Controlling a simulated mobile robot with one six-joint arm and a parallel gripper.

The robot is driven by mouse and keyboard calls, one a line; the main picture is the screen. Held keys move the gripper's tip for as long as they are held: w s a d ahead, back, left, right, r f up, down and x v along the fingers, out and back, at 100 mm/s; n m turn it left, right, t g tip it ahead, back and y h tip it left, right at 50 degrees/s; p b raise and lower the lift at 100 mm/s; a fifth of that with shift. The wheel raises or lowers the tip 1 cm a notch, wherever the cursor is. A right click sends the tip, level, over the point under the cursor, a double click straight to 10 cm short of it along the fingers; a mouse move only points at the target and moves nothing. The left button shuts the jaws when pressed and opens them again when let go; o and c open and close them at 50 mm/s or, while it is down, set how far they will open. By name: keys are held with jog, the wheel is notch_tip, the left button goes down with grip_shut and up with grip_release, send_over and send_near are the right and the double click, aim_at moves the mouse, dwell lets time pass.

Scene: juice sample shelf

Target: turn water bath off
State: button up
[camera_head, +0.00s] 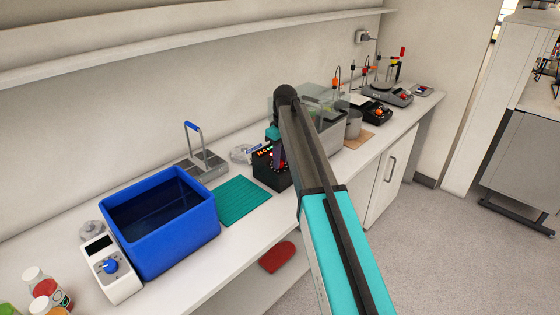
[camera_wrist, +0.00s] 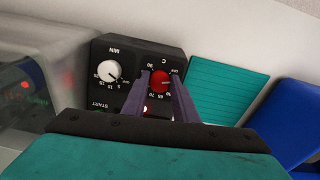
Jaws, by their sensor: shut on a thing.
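A black control box (camera_head: 266,172) stands on the bench. In the wrist view its panel (camera_wrist: 120,55) faces the camera, with a white knob (camera_wrist: 109,71) marked MIN and a red knob (camera_wrist: 160,79) marked C, with OFF and numbers around it. My gripper (camera_wrist: 160,88) is shut on the red knob, one purple finger on each side. A small red light glows between the fingers. My arm hides part of the box in the head view. The knob's exact setting is hard to read.
A blue tub (camera_head: 160,245) with a white controller (camera_head: 112,272) stands left of a green ribbed mat (camera_head: 246,203). A clear-topped tank (camera_head: 325,130) stands right of the control box. A metal rack with a blue handle (camera_head: 193,126) stands behind. The floor (camera_head: 440,260) at right is clear.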

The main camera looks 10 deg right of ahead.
jog(key=n, duration=0.5)
jog(key=shift+s+f+n+t+h+b, duration=0.15)
jog(key=shift+n+t+h+b, duration=0.15)
jog(key=shift+n+t+b, duration=0.1)
jog(key=o, duration=1.1)
jog(key=shift+c, duration=0.2)
jog(key=shift+r, duration=0.25)
jog(key=shift+r+b, duration=0.3)
jog(key=shift+r, duration=0.45)
notch_tip(320, 180, up, 12)
jog(key=s+b, duration=0.2)
jog(key=shift+b, duration=0.3)
jog(key=shift+a, duration=0.1)
